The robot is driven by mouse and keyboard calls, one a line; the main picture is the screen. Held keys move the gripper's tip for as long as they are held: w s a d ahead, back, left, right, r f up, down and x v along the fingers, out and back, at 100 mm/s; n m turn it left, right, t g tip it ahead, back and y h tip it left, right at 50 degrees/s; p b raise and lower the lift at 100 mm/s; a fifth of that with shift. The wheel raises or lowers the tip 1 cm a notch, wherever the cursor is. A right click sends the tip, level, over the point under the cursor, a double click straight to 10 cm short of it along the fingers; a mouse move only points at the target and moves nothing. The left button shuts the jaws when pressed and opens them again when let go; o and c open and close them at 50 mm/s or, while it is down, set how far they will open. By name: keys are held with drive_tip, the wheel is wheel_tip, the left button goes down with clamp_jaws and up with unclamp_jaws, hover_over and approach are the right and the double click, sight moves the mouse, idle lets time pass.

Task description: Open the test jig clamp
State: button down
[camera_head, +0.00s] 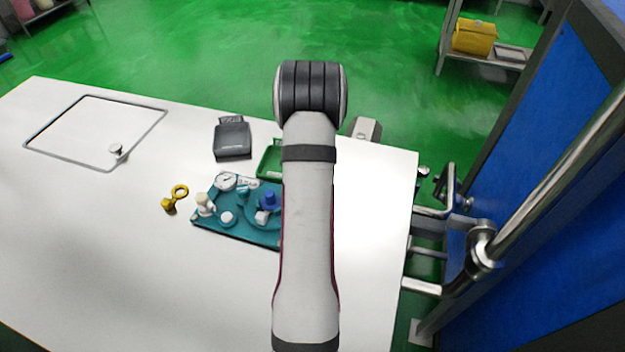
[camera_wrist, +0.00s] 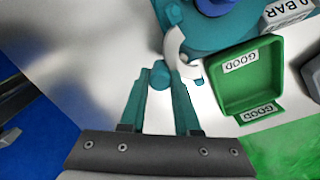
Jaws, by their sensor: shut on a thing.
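The test jig is a teal plate (camera_head: 215,222) on the white table in the head view, with a round gauge (camera_head: 225,182), a blue knob (camera_head: 268,198) and white knobs on it. In the wrist view, my gripper (camera_wrist: 161,82) has its teal fingers closed in around a small teal round end (camera_wrist: 160,74). A white curved lever (camera_wrist: 175,44), which looks like part of the clamp, lies right at the fingertips. The blue knob (camera_wrist: 214,5) shows at the top edge. My arm hides the jig's right side and my gripper in the head view.
A green tray (camera_wrist: 228,100) marked GOOD sits beside the jig. A dark device (camera_head: 232,143) stands behind it and a yellow ring-ended piece (camera_head: 175,198) lies left. A blue door (camera_head: 545,150) with steel bars stands right.

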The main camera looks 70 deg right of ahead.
idle(0.3)
drive_tip(key=c, duration=0.6)
unclamp_jaws()
wheel_tip(320, 180, up, 16)
drive_tip(key=shift+f, duration=0.1)
